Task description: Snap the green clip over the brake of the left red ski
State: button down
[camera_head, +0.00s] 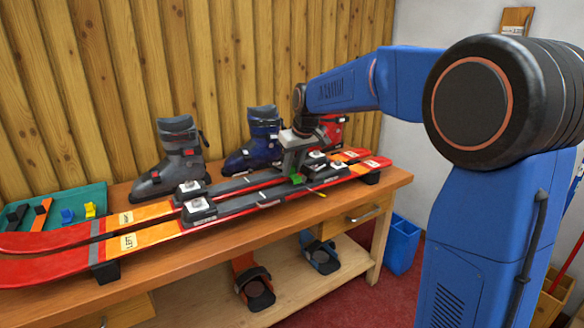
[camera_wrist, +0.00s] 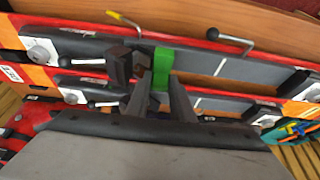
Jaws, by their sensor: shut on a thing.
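Two red-and-orange skis lie side by side on the bench. The nearer one, the left ski (camera_head: 172,230), carries a label reading LEFT; the other ski (camera_head: 110,221) lies behind it. My gripper (camera_head: 295,165) is shut on the green clip (camera_head: 297,178), above the skis at the rear bindings. In the wrist view the clip (camera_wrist: 162,68) sits at the fingertips (camera_wrist: 160,85), over the near ski's dark binding track. I cannot tell whether the clip touches anything.
Grey (camera_head: 180,155) and blue (camera_head: 262,140) boots stand behind the skis, with a red boot (camera_head: 333,130) partly hidden by my arm. A teal tray (camera_head: 90,200) with straps and clips is at the left. Snowboard bindings (camera_head: 253,285) lie on the lower shelf.

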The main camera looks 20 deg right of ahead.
jog(key=shift+f, duration=0.8)
jog(key=c, duration=1.5)
grip_release()
jog(key=shift+c, duration=0.4)
jog(key=shift+o, duration=0.2)
jog(key=o, duration=0.3)
jog(key=shift+d+r, duration=0.1)
jog(key=shift+r, duration=4.95)
jog(key=shift+s, duration=0.1)
